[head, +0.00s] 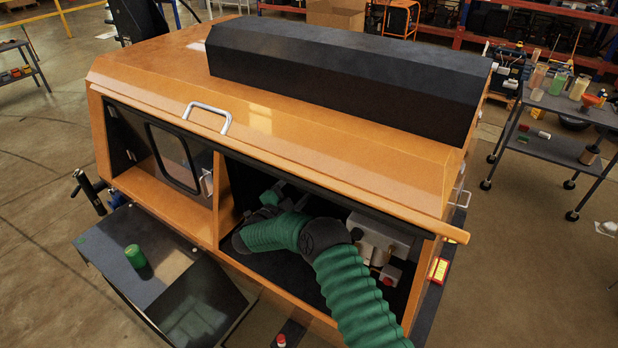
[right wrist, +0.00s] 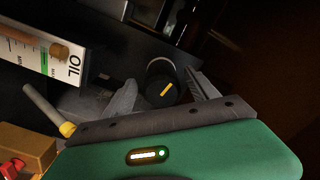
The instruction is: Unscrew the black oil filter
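The black oil filter (right wrist: 160,77) shows in the right wrist view as a dark round canister with a yellow mark on its end. It is inside the dim engine compartment. My right gripper (right wrist: 161,80) is open, with one grey finger on each side of the filter. I cannot tell whether either finger touches it. In the head view my green-sleeved right arm reaches into the open compartment (head: 232,191), and the filter cannot be made out there. My left gripper is not in view.
The orange light tower housing (head: 300,130) surrounds the compartment. A white OIL label (right wrist: 40,58) and a grey rod with a yellow collar (right wrist: 48,110) are left of the gripper. A green can (head: 136,256) stands on a black surface (head: 112,232) at left.

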